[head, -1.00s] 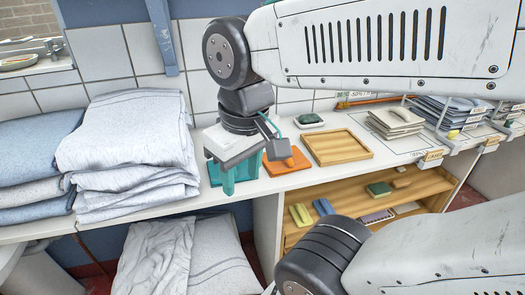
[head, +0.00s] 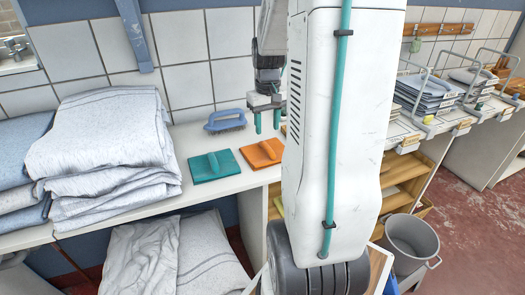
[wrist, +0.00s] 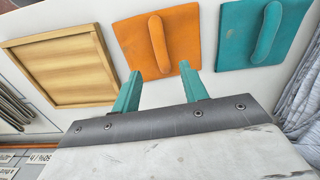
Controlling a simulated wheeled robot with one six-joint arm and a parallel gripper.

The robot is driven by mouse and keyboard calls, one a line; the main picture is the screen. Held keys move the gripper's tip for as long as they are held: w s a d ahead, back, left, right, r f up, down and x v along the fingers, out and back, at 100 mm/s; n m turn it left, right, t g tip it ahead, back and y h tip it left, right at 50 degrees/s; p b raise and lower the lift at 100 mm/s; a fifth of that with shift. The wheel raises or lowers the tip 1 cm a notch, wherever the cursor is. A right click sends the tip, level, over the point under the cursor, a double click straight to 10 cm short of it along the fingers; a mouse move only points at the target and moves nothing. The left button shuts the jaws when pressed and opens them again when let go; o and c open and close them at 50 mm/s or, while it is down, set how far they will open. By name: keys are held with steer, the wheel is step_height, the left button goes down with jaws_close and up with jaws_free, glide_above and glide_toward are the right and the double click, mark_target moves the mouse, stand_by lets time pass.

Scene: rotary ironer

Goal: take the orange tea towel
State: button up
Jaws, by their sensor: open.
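An orange square pad with a raised orange handle (head: 262,153) lies flat on the white counter; it looks like a hand pad rather than a folded towel. It also shows in the wrist view (wrist: 140,58), at top centre. No other orange cloth is in view. My gripper (head: 267,122) has two teal fingers and is open and empty, above the counter near the orange pad's far side. In the wrist view my gripper (wrist: 160,72) has its fingertips over the pad's near edge, apart from the handle.
A teal pad with a handle (head: 213,166) lies left of the orange one, with a blue brush (head: 225,121) behind. Folded pale cloths (head: 100,135) are stacked at left. A wooden tray (wrist: 98,38) lies beside the orange pad. A grey bucket (head: 412,240) stands on the floor.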

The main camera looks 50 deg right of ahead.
mark_target(266, 145)
step_height(266, 145, down, 7)
steer(key=shift+w+a+r, duration=0.1)
steer(key=shift+w, duration=0.05)
jaws_close()
